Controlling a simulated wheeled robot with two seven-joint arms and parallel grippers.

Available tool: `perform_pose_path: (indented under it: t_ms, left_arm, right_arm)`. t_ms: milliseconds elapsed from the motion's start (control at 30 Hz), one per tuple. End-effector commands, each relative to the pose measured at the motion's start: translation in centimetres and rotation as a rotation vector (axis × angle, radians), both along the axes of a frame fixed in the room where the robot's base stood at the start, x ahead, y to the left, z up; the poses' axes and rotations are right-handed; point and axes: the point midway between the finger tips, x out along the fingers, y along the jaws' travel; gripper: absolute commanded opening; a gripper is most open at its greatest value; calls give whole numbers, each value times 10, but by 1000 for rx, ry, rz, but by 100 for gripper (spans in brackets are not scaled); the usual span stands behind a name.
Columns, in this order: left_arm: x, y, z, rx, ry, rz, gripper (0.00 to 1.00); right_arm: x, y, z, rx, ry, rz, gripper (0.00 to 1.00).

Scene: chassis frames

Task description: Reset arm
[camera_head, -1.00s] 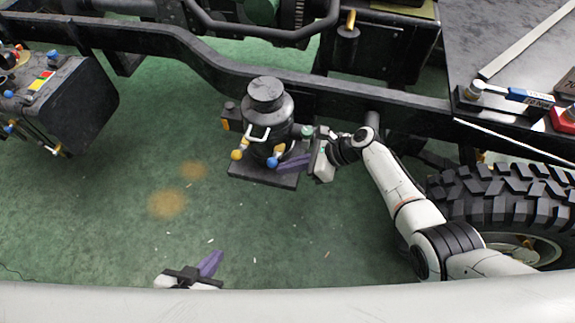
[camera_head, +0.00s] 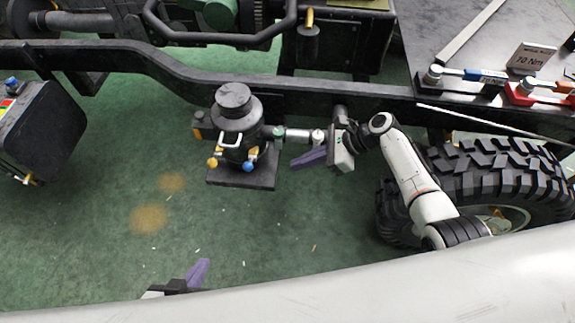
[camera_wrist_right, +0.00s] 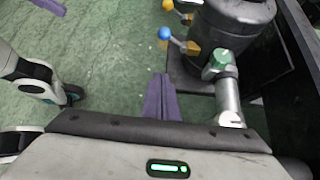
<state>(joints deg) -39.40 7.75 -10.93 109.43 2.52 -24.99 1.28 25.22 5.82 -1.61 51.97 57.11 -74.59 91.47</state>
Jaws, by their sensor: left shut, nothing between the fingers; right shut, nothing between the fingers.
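My right gripper (camera_head: 297,161) has purple fingers that are closed together with nothing between them. It is just right of the black canister unit (camera_head: 240,125) on the chassis frame, apart from its blue-knobbed valve. In the right wrist view the shut purple fingers (camera_wrist_right: 161,99) point toward the canister's base plate (camera_wrist_right: 188,80), beside a silver pipe fitting (camera_wrist_right: 229,98) with a green cap. My left gripper (camera_head: 197,273) is low in the head view over the green floor, its purple fingers closed and empty; most of its arm is hidden below my pale body edge.
The dark chassis rail (camera_head: 170,68) runs across the back. A big tyre (camera_head: 480,185) stands at the right below a dark table (camera_head: 440,25) holding torque wrenches (camera_head: 475,76). A black box (camera_head: 40,130) is at the left. The green floor (camera_head: 100,230) is open.

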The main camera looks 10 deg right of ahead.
Motion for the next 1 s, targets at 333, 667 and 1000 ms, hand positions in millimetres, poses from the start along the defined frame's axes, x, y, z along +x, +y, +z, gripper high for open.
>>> perform_pose_path:
  t_ms: [333,667,1000]
  left_arm:
    - [0,0,1,0,-1,0,0]
    - [1,0,2,0,-2,1,0]
    - [2,0,2,0,-2,1,0]
  right_arm:
    - [-1,-6,5,0,1,0,0]
    - [-1,-6,5,0,1,0,0]
    - [-75,-42,-84,-392,-388,299,0]
